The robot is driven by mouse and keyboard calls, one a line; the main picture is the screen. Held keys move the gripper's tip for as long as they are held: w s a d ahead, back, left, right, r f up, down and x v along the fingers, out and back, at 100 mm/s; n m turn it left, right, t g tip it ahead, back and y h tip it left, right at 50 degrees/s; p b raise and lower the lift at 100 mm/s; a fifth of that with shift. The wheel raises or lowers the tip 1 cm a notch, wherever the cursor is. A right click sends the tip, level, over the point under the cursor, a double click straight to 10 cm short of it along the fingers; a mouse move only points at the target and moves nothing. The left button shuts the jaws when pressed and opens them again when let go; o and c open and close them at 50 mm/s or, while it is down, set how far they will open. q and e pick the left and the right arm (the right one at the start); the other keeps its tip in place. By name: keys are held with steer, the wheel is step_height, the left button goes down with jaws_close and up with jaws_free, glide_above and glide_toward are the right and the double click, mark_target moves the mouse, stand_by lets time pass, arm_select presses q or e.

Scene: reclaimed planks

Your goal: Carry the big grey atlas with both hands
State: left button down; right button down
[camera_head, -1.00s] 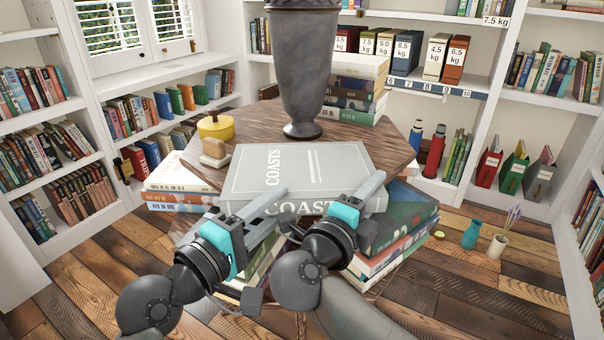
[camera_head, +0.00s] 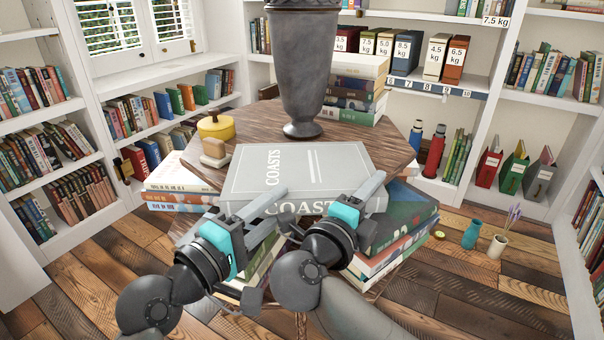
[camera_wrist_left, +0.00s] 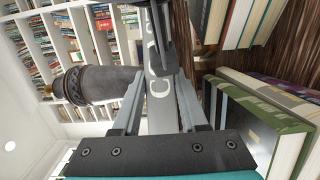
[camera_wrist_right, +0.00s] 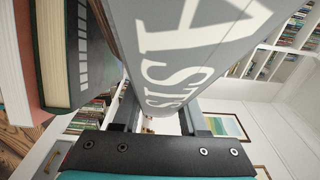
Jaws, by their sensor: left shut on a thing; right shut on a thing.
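The big grey atlas (camera_head: 300,172), marked COASTS on cover and spine, lies flat on the wooden table (camera_head: 395,150), its spine towards me. My left gripper (camera_head: 262,208) is shut on the atlas near the left of its spine edge. My right gripper (camera_head: 366,200) is shut on it near the right of that edge. In the left wrist view the spine (camera_wrist_left: 160,95) runs between the fingers. In the right wrist view the lettered spine (camera_wrist_right: 190,60) fills the middle. The exact finger contact is partly hidden in the head view.
A dark grey urn (camera_head: 302,75) stands just behind the atlas. A yellow pot (camera_head: 215,128), a small wooden-looking block (camera_head: 214,152) and a book stack (camera_head: 352,95) are also on the table. More book stacks (camera_head: 405,225) stand lower around it.

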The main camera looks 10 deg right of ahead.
arm_select(q)
steer(key=shift+r, duration=0.2)
arm_select(e)
steer(key=shift+r, duration=0.15)
arm_select(q)
steer(key=shift+r, duration=0.1)
arm_select(e)
steer(key=shift+r, duration=0.1)
